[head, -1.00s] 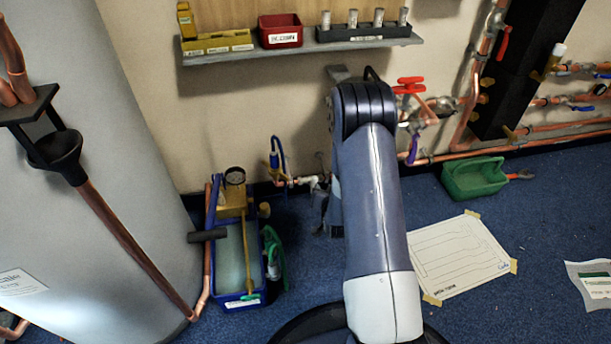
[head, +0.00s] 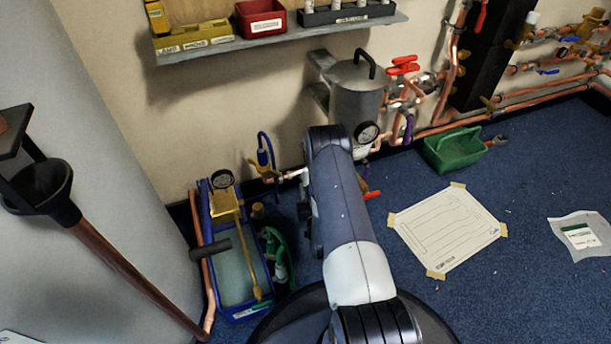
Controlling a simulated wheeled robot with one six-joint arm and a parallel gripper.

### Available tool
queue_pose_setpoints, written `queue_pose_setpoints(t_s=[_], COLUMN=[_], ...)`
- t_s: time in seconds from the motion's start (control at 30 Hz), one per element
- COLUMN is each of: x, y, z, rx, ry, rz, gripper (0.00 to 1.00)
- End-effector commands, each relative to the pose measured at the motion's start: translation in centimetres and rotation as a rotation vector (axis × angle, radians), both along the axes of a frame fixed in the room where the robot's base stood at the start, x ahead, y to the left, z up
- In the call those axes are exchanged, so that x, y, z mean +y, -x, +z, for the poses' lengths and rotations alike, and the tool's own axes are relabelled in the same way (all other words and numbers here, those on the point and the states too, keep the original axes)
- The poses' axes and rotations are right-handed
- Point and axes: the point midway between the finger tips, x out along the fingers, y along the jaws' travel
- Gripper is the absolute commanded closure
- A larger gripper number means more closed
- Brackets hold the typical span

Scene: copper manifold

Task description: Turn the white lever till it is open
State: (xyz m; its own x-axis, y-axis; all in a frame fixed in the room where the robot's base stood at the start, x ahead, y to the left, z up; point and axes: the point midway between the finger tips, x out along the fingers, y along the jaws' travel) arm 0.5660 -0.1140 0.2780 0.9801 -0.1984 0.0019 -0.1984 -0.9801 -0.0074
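A small white handle (head: 531,18), which looks like the white lever, stands up from a brass valve at the right side of the black block in the upper right. It is small here, and its exact angle is hard to tell. My arm rises from the bottom centre and bends in front of the wall, well to the left of this handle. My gripper does not show; the arm's own links may hide it.
A grey pot (head: 356,100) with a gauge stands against the wall beyond my arm. A red handle (head: 403,66) sits right of it. A blue tray (head: 238,285) and a green caddy (head: 455,150) are on the floor. A taped paper sheet (head: 447,228) lies on the carpet.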

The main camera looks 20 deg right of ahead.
Motion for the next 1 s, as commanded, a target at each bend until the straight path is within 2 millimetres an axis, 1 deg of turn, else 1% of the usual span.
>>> queue_pose_setpoints(t_s=[0.03,0.2,0.3,0.4,0.53,0.77,1.0], x=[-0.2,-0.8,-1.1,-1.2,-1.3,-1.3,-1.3], y=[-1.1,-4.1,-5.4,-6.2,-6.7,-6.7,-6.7], z=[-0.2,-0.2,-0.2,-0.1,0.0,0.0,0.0], rx=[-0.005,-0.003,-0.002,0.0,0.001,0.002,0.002], ry=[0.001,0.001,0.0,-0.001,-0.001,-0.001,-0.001], rz=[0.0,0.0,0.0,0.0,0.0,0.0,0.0], gripper=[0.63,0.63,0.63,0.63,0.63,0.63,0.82])
